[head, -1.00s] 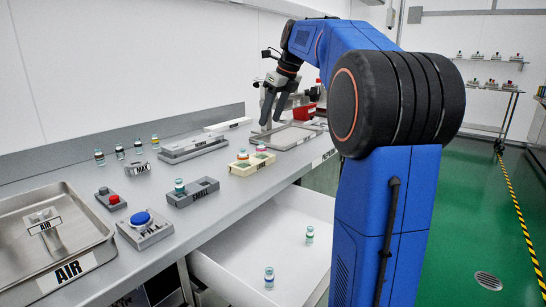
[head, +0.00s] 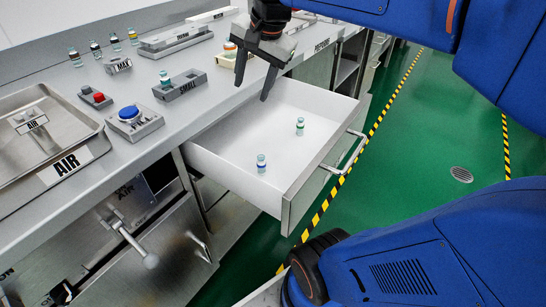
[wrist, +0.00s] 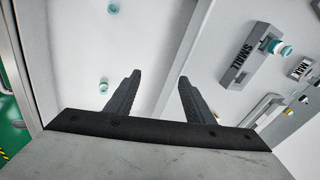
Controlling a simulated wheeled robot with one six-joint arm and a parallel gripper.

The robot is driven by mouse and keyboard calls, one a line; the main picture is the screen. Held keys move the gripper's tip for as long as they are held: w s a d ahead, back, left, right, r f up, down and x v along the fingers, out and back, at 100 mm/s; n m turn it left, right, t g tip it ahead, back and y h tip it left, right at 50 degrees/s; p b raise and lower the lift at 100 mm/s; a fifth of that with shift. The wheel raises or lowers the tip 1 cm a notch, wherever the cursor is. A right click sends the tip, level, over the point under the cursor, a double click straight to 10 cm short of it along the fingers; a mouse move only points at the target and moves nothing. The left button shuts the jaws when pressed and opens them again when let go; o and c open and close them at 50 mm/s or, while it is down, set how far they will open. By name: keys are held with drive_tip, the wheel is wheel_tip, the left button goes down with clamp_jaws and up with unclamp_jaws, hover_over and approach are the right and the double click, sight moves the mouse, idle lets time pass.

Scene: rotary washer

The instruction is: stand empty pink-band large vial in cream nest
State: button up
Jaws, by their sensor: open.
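The cream nest (head: 228,60) stands on the counter, partly hidden behind my gripper. An orange-banded vial (head: 230,46) shows in it. I cannot pick out a pink-band large vial now; a pink-topped one stood in the cream nest in the earlier head view. My gripper (head: 252,92) is open and empty, fingers pointing down over the back of the open drawer. In the wrist view, the gripper (wrist: 160,76) has nothing between its fingers. Two clear vials stand in the drawer, one teal-banded (head: 300,127) and one blue-banded (head: 261,163), both apart from the fingers.
The white drawer (head: 228,160) is pulled out. On the counter are a grey SMALL nest (head: 185,90) holding a teal-topped vial (head: 165,79), a blue button (head: 129,113), a red button (head: 98,98), an AIR tray (head: 100,148) and several vials along the back.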

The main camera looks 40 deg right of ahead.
drive_tip(key=s+a+f+n, duration=0.1)
drive_tip(key=s+f+n, duration=0.3)
drive_tip(key=s+a+f+n, duration=0.1)
drive_tip(key=s+f+n, duration=0.3)
drive_tip(key=s+f, duration=0.1)
drive_tip(key=s+a+f+n, duration=0.1)
drive_tip(key=s+f+n, duration=0.3)
drive_tip(key=f, duration=0.1)
drive_tip(key=shift+s+a+f, duration=0.1)
drive_tip(key=shift+s+a, duration=0.15)
drive_tip(key=shift+c, duration=0.2)
idle(0.3)
